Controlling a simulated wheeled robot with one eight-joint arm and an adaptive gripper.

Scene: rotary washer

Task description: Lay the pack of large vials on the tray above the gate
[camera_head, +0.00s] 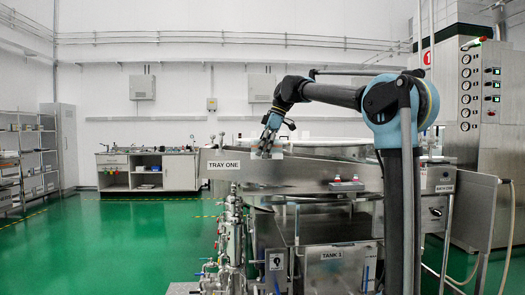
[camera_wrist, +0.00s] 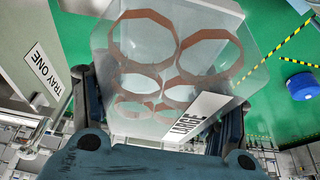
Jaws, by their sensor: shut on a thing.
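The pack of large vials (camera_wrist: 170,62) is a clear block with several brown-rimmed octagonal openings and a label reading LARGE. In the wrist view it fills the upper middle, between the two fingers of my gripper (camera_head: 267,146). My gripper is shut on the pack and points down. In the head view it hangs over the left part of the steel tray (camera_head: 235,178), whose label reads TRAY ONE. The pack is hard to make out there. In the wrist view the tray label (camera_wrist: 38,85) is left of the pack. I cannot pick out the gate.
Below are a TANK 1 panel (camera_head: 332,254) and pipework (camera_head: 230,235). A tall cabinet with gauges (camera_head: 475,130) stands right. Open green floor (camera_head: 120,245) lies left. A blue round object (camera_wrist: 302,87) shows in the wrist view.

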